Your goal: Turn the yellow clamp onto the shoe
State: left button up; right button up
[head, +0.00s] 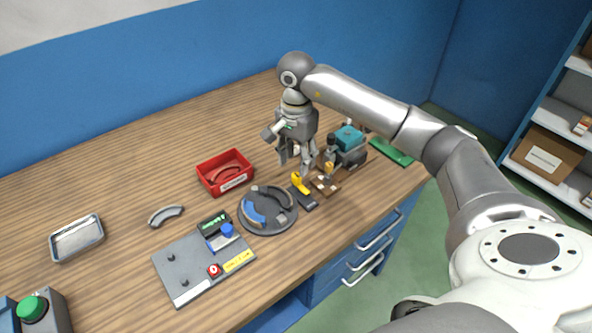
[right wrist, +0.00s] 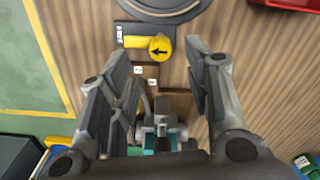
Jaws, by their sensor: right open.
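The yellow clamp (head: 300,183) sits on a dark block beside the round dark fixture (head: 283,229). It also shows at the top of the right wrist view (right wrist: 160,47), with a black arrow on its round knob. A blue curved shoe (head: 254,214) and a dark grey curved one lie on the fixture. Only the fixture's edge (right wrist: 165,12) shows in the right wrist view. My right gripper (head: 297,163) is open and points down above and behind the clamp. In its wrist view, the clamp's knob appears between and beyond the fingertips (right wrist: 157,60). My left gripper is out of view.
A red bin (head: 208,184) holding a curved red part stands left of the gripper. A teal-topped device (head: 349,137) stands close to its right. A grey panel (head: 190,278), a loose grey curved piece (head: 166,215) and a metal tray (head: 77,239) lie further left.

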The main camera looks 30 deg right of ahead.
aim_at(296, 175)
jog(key=shift+f+p, duration=0.4)
jog(key=shift+f, duration=2.35)
grip_shut()
